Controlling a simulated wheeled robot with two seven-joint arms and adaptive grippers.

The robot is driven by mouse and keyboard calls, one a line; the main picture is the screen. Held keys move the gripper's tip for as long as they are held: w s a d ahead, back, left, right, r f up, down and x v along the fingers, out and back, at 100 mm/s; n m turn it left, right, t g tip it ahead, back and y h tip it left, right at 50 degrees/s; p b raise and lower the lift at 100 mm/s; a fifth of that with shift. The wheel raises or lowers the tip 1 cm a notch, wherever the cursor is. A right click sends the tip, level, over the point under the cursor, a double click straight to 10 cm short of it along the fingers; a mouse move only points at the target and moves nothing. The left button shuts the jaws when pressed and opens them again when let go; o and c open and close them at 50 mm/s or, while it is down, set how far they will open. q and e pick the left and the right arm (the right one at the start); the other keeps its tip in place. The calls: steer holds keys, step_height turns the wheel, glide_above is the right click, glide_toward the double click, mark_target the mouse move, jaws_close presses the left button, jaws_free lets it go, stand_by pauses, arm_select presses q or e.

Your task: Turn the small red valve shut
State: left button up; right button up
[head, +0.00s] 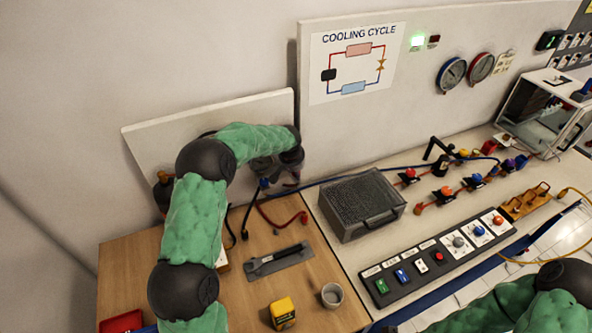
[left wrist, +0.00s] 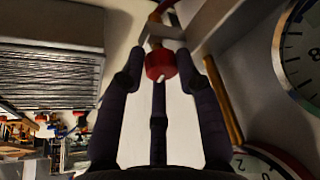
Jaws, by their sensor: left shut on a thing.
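In the left wrist view the small red valve knob (left wrist: 160,64), with a white mark on its face, sits on a brass-coloured stem below a grey bracket. The dark fingers of my left gripper (left wrist: 157,78) stand on both sides of the knob and are shut on it, with a further finger below. In the head view my left arm reaches to the board at the back left, and the arm hides the knob there. My right arm shows only at the bottom right; its gripper is out of view.
A dark metal box (head: 362,205) stands right of the wooden table top (head: 215,300). A yellow block (head: 282,313), a grey cup (head: 332,295) and a flat grey tool (head: 279,262) lie in front. A button panel (head: 437,258) and several valves are farther right.

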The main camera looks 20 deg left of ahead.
arm_select(q)
steer(key=shift+w+a+r, duration=0.3)
steer(key=shift+a+r, duration=0.05)
steer(key=shift+r, duration=0.15)
steer(key=o, duration=1.1)
steer(key=shift+f, duration=0.25)
steer(key=shift+s+d+f, duration=0.1)
steer(key=shift+d, duration=0.05)
steer(key=v, duration=1.2)
